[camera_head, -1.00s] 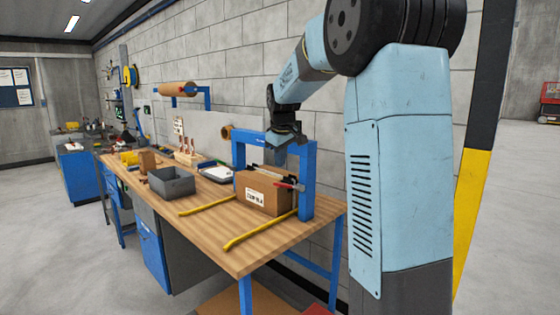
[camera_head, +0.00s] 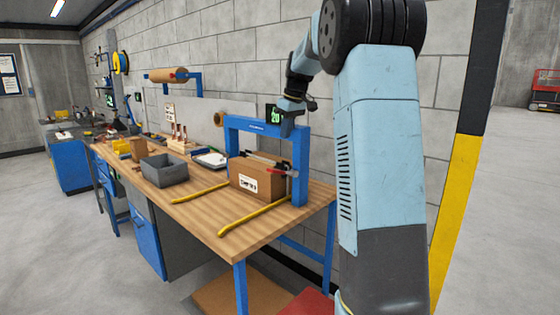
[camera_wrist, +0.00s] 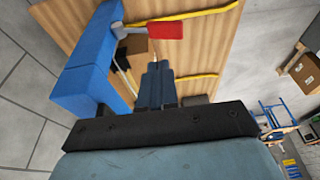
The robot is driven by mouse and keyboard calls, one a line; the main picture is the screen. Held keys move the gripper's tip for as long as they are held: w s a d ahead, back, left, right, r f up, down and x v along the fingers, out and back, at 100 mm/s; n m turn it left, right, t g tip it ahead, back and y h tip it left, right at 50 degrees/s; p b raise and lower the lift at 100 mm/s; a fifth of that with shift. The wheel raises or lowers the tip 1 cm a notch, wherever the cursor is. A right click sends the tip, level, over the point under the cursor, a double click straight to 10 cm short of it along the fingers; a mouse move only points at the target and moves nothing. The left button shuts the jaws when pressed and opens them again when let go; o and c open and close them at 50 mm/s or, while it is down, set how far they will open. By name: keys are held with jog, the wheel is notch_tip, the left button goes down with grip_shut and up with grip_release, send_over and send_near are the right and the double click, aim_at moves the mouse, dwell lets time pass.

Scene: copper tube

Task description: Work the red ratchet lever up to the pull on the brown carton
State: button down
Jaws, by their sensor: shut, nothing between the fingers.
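The brown carton (camera_head: 252,182) stands on the bench inside a blue frame (camera_head: 300,165), with a white label on its front. The red lever (camera_head: 284,172) sticks out at the carton's upper right. It also shows in the wrist view as a red grip (camera_wrist: 165,30) on a grey shank. A small part of the carton (camera_wrist: 133,44) shows there too. My gripper (camera_head: 288,130) is by the frame's top bar, above the carton and lever. Its shut fingers (camera_wrist: 157,66) are empty and appear apart from the lever. The strap is hard to make out.
A display (camera_head: 272,114) with green digits, seemingly 20, sits above the frame's top bar. Yellow strips (camera_head: 253,216) lie on the bench in front of the carton.

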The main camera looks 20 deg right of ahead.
jog(key=shift+w+d+r+y, duration=0.2)
jog(key=shift+d+r+y, duration=0.1)
jog(key=shift+d+r, duration=0.25)
jog(key=shift+w+d+r+y, duration=0.2)
jog(key=shift+d+r+y, duration=0.15)
jog(key=shift+d, duration=0.25)
jog(key=shift+f, duration=0.1)
send_near(276, 171)
jog(key=w+f, duration=0.4)
jog(key=f, duration=0.1)
jog(key=shift+w+d+f, duration=0.15)
jog(key=shift+w+d, duration=0.1)
jog(key=shift+s+a+f, duration=0.1)
jog(key=shift+a+f, duration=0.15)
jog(key=shift+f, duration=0.5)
jog(key=shift+a, duration=0.1)
